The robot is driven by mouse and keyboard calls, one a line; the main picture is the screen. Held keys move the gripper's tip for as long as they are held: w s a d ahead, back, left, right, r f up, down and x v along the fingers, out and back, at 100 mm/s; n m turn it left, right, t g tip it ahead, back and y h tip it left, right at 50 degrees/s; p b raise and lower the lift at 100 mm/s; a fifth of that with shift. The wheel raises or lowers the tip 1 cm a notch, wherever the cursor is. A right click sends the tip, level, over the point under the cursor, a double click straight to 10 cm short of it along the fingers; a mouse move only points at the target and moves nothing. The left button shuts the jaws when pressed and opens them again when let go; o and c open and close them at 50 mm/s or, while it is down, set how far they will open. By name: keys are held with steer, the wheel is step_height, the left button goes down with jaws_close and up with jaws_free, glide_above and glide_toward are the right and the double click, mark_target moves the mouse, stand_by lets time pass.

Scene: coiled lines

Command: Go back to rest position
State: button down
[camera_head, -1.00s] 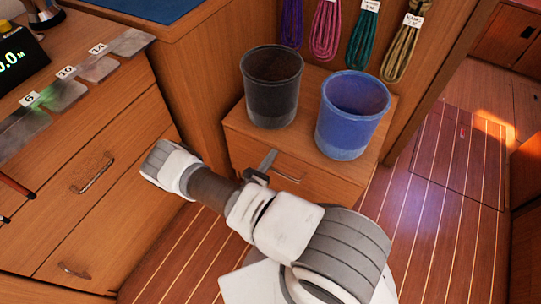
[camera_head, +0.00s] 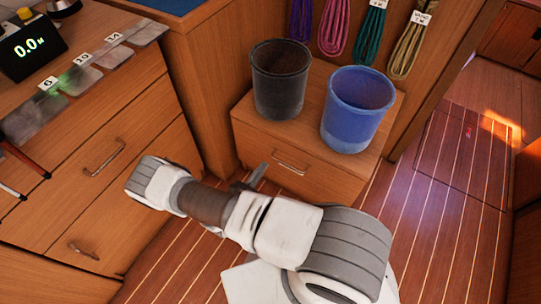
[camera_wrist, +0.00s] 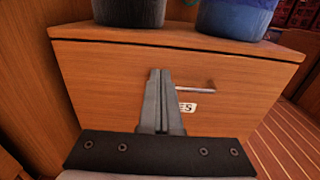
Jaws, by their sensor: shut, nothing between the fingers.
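My gripper (camera_wrist: 158,100) is in the wrist view, its two fingers pressed together with nothing between them. It points toward the front of a low wooden drawer cabinet (camera_wrist: 90,80), apart from the handle (camera_wrist: 195,87) as far as I can tell. In the head view my gripper (camera_head: 258,172) shows only as a small grey tip behind my arm, in front of that cabinet (camera_head: 245,110). My arm is folded across the lower middle of the head view.
A black bucket (camera_head: 280,85) and a blue bucket (camera_head: 357,110) stand on the cabinet. Coiled lines, including a pink one (camera_head: 335,25), hang behind. A counter with drawers (camera_head: 95,190) and a display (camera_head: 28,48) is at left. Striped floor (camera_head: 450,190) is open at right.

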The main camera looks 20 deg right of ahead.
steer(key=v, duration=0.3)
steer(key=shift+s+a, duration=0.3)
step_height(320, 180, up, 26)
steer(key=d+m+g+y, duration=0.1)
steer(key=m+g+y, duration=0.2)
steer(key=m+g, duration=1.05)
steer(key=s+r+m+t+y, duration=0.4)
steer(key=s+r+m+y, duration=0.25)
steer(key=r, duration=0.55)
steer(key=s+r+m+t+y, duration=0.45)
steer(key=s+r, duration=0.35)
steer(key=r, duration=0.3)
step_height(320, 180, up, 25)
steer(key=p, duration=2.4)
steer(key=shift+m, duration=0.45)
